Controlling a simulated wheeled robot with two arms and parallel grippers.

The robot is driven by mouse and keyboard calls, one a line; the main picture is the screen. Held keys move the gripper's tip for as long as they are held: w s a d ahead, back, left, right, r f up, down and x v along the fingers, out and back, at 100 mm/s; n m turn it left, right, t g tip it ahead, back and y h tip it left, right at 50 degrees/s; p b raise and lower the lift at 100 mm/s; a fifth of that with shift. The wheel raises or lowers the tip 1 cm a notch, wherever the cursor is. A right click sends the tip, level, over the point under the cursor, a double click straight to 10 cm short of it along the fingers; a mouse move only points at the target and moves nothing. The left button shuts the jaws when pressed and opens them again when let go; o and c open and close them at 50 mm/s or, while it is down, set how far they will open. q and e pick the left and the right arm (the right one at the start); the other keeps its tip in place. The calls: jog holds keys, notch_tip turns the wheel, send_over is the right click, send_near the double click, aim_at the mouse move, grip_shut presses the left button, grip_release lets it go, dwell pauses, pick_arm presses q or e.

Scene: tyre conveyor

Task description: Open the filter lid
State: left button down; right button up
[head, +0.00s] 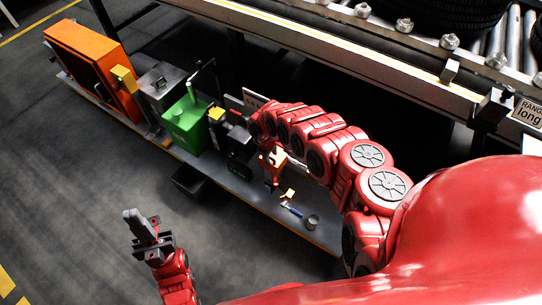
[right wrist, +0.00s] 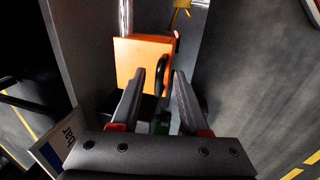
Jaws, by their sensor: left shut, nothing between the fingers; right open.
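A small orange box (right wrist: 135,55) with a dark curved handle (right wrist: 162,75) is ahead of my right gripper (right wrist: 160,80) in the right wrist view. The gripper is open, and the handle appears between its fingertips; I cannot tell whether they touch it. A small orange part (head: 281,157) shows beside the right gripper in the head view, partly hidden by the arm. No part is clearly marked as the filter lid. My left gripper (head: 133,215) is shut and empty, out over the floor at lower left.
A conveyor rail (head: 330,50) runs behind. A dark bin (head: 188,182) stands before the platform. Floor at left is clear.

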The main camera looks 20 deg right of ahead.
grip_shut()
dwell(1.5)
